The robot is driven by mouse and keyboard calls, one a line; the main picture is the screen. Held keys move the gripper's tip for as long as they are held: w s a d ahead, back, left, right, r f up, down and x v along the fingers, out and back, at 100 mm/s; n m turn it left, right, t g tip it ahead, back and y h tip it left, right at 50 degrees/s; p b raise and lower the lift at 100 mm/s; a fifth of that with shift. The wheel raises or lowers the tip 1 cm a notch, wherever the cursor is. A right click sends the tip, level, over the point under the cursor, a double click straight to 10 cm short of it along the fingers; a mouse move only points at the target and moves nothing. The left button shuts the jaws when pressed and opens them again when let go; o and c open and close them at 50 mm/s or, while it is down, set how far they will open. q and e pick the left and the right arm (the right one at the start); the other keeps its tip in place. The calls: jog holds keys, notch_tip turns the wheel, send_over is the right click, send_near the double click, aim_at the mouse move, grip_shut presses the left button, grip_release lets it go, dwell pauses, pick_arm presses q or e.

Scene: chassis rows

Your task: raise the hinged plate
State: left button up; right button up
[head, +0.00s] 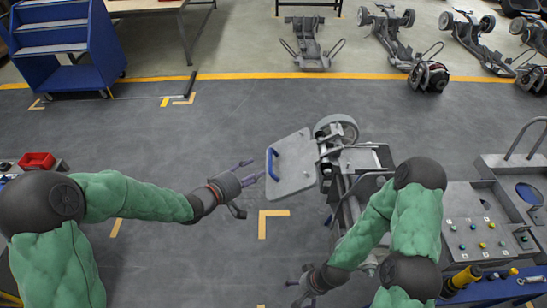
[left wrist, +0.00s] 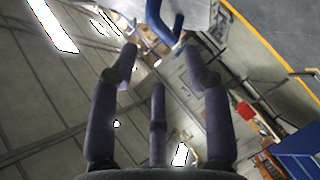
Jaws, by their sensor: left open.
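The hinged plate (head: 297,178) is a light grey panel with rounded corners, joined along its right edge to the chassis (head: 350,195). A blue handle (head: 274,164) stands on its left edge. My left gripper (head: 248,186) is open and empty, just left of the handle and apart from it. In the left wrist view the handle (left wrist: 160,24) shows beyond the spread fingers (left wrist: 160,75), with part of the plate (left wrist: 192,12) at the top. My right gripper (head: 298,290) is low in the head view, left of the chassis, with its fingers apart and nothing between them.
A control panel (head: 478,238) with buttons stands at the right. A blue step cart (head: 65,45) is at the back left and a red box (head: 37,160) at the left edge. More chassis (head: 312,45) stand beyond the yellow line.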

aim_at(269, 162)
pick_arm(q)
jog(key=b+x, duration=0.2)
jog(key=x, duration=0.7)
jog(key=shift+w+d+f, duration=0.15)
jog(key=shift+w+d, duration=0.05)
jog(key=shift+c, duration=0.3)
grip_shut()
